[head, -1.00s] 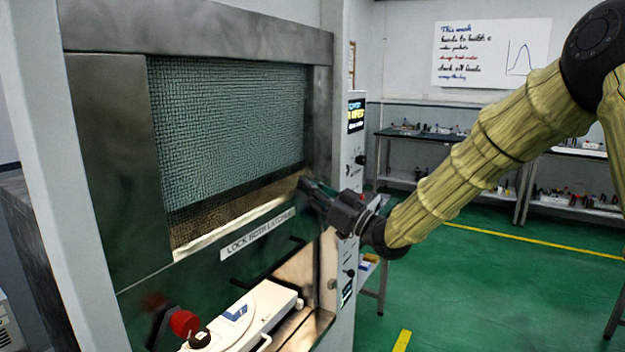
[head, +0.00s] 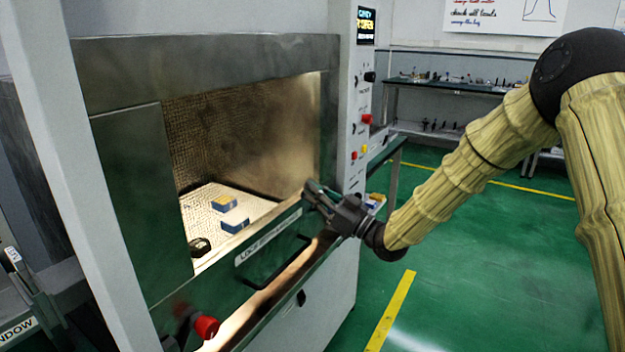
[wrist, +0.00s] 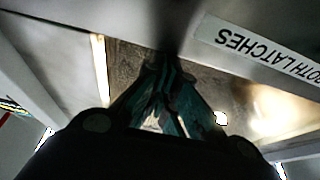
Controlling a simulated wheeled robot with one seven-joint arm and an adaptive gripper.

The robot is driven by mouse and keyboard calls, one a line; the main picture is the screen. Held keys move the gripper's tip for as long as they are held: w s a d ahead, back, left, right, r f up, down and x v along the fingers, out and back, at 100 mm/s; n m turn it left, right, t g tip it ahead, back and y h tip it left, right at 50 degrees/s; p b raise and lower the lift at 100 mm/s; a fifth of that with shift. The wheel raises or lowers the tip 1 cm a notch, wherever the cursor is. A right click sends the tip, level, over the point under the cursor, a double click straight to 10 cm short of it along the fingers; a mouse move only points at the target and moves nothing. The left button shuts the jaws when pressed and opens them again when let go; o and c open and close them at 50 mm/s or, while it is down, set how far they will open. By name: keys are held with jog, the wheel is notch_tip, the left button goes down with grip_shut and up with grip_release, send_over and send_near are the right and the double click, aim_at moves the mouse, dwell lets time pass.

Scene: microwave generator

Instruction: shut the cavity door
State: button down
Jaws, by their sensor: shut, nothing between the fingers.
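My gripper (head: 310,190) is shut and empty at the right end of the lower rail, by the window corner. Its closed fingers (wrist: 165,85) show in the wrist view; whether they touch the door is unclear.
A red knob (head: 206,327) is at the door's lower left. A control panel (head: 362,100) with a lit display and red button stands right of the door. Green floor (head: 470,270) is open to the right.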

aim_at(304, 206)
notch_tip(304, 206, down, 5)
jog(key=shift+b, duration=0.9)
jog(key=shift+f, duration=0.25)
jog(key=shift+s+f, duration=0.1)
